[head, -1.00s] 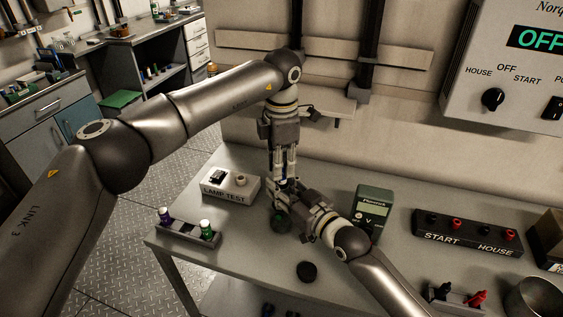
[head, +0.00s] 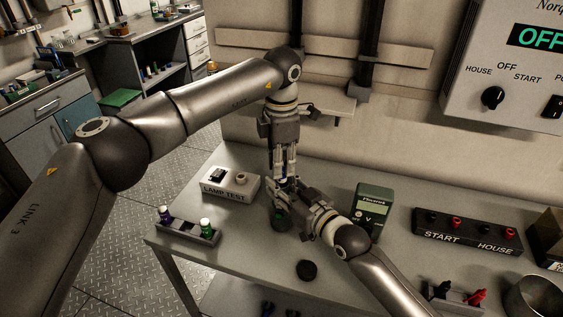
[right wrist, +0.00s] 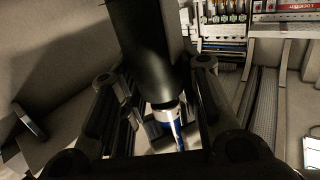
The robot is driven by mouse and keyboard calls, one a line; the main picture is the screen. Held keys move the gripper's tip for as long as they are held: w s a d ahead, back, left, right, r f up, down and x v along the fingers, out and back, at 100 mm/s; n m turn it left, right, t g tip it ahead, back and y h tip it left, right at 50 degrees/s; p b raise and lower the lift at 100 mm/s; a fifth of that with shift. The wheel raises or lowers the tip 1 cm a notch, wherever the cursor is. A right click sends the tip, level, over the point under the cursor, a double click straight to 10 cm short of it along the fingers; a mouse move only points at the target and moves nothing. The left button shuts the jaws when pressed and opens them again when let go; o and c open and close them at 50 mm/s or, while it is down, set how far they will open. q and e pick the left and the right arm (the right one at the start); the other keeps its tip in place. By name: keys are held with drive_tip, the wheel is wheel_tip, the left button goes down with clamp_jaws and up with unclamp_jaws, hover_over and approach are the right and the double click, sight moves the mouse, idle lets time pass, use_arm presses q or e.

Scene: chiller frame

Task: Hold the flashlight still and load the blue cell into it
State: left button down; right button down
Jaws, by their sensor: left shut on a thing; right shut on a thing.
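The flashlight (head: 280,222) shows in the head view as a dark round end low under my right gripper (head: 284,193). In the right wrist view its black body (right wrist: 150,50) runs between the fingers. My right gripper is shut on it. The blue cell (right wrist: 176,131), blue with a pale silvery part, is in line with the flashlight's open end in the right wrist view. How deep it sits cannot be told. My left gripper (head: 284,178) points down from above and is shut on the cell, which is mostly hidden by the grippers in the head view.
A dark round cap (head: 307,270) lies on the table in front. A rack (head: 188,234) with a purple and a green cell stands at left, near the lamp test box (head: 230,186). A green meter (head: 373,210) stands close to my right arm. The terminal block (head: 467,237) is farther right.

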use_arm(q)
drive_tip(key=shift+f, duration=0.95)
drive_tip(key=shift+r, duration=0.1)
drive_tip(key=shift+r, duration=0.6)
idle(0.8)
drive_tip(key=shift+f, duration=0.7)
idle(0.4)
drive_tip(key=c, duration=1.2)
unclamp_jaws()
drive_tip(key=shift+c, duration=0.2)
wheel_tip(320, 180, up, 12)
drive_tip(key=shift+r, duration=0.1)
